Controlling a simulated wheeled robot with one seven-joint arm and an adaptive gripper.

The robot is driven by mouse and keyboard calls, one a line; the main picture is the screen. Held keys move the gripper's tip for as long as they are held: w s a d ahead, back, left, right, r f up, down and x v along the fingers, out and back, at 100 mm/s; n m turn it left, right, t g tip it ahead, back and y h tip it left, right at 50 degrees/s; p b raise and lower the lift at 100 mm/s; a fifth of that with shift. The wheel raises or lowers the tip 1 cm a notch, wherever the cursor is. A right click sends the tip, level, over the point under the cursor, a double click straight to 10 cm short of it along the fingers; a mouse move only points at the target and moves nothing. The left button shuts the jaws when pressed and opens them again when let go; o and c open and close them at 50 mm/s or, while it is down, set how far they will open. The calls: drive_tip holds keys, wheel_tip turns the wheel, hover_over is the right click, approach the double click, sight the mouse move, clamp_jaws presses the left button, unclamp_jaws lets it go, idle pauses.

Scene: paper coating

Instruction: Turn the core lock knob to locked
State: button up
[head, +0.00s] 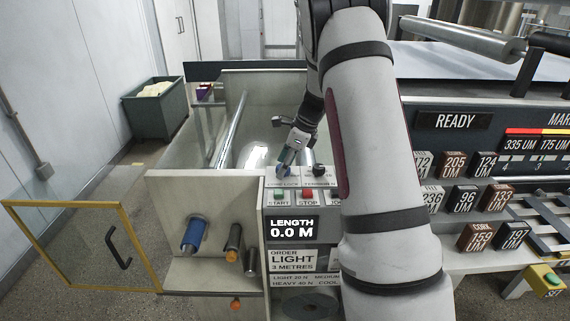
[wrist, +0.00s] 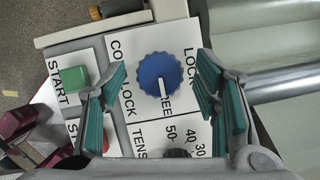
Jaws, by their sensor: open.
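The blue core lock knob (wrist: 153,72) sits on the white control panel (head: 313,182) and shows in the wrist view. Its white pointer line runs down the picture toward a partly covered label ending in "EE". The "LOCK" label (wrist: 190,62) is to the knob's upper right. In the head view the knob (head: 283,170) is small and partly hidden under my gripper (head: 287,160). In the wrist view my gripper (wrist: 163,80) is open, with one teal-padded finger on each side of the knob. Gaps show between knob and pads.
A green START button (wrist: 70,80) and a red STOP button (head: 308,193) are near the knob. A dark TENSION knob (head: 323,171) is just to the right. A metal roller (wrist: 288,83) lies beside the panel. A yellow-framed gate (head: 82,245) stands at left.

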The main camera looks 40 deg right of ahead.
drive_tip(key=c, duration=1.1)
drive_tip(key=shift+c, duration=0.2)
drive_tip(key=shift+n, duration=0.3)
drive_tip(key=n+b, duration=0.1)
drive_tip(key=n+g+b, duration=0.1)
drive_tip(key=shift+w+d+f+n+y, duration=0.1)
drive_tip(key=shift+w+n+y, duration=0.1)
drive_tip(key=shift+n+y, duration=0.15)
drive_tip(key=n+g+b, duration=0.1)
drive_tip(key=n, duration=0.1)
drive_tip(key=n+g+b, duration=0.1)
drive_tip(key=n+b, duration=0.1)
drive_tip(key=n, duration=0.1)
drive_tip(key=shift+w+n+y, duration=0.1)
drive_tip(key=shift+n+y, duration=0.15)
drive_tip(key=n+g+b, duration=0.1)
drive_tip(key=n, duration=0.3)
drive_tip(key=shift+g, duration=0.4)
drive_tip(key=shift+w+n+g+h+b, duration=0.1)
drive_tip(key=shift+n+g+h+b, duration=0.25)
drive_tip(key=shift+n, duration=0.9)
drive_tip(key=shift+n+g+h+b, duration=0.25)
drive_tip(key=shift+n+g, duration=0.1)
drive_tip(key=shift+n, duration=0.9)
